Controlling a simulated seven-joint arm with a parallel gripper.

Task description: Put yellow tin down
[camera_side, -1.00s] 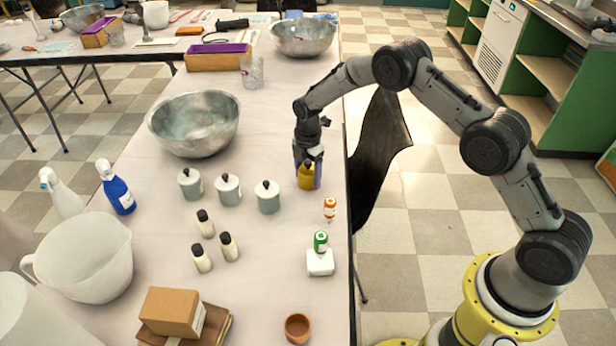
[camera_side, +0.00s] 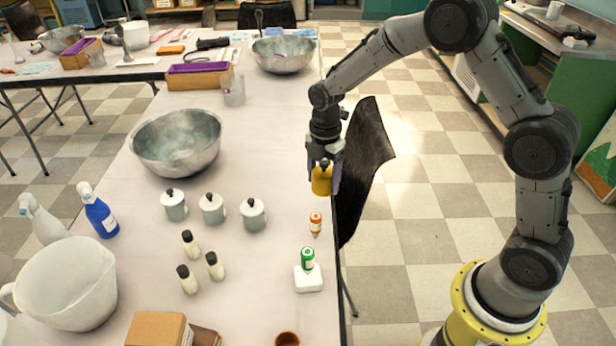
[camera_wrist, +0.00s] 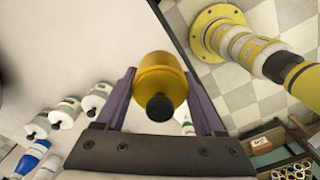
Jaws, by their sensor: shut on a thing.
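The yellow tin (camera_side: 321,181) is a small round tin with a dark knob on its lid. My gripper (camera_side: 322,186) is shut on it near the right edge of the table, and the tin looks upright. In the wrist view the tin (camera_wrist: 161,80) sits between the two purple fingers of my gripper (camera_wrist: 160,88), knob toward the camera. The tin appears to be held above the white table (camera_side: 262,262); how high is hard to tell.
Several grey-white tins with black knobs, including one (camera_side: 253,214), stand left of my gripper. An orange-capped bottle (camera_side: 316,222) and a green bottle (camera_side: 307,259) on a white block (camera_side: 308,279) stand nearer the front. A metal bowl (camera_side: 176,143) is at left.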

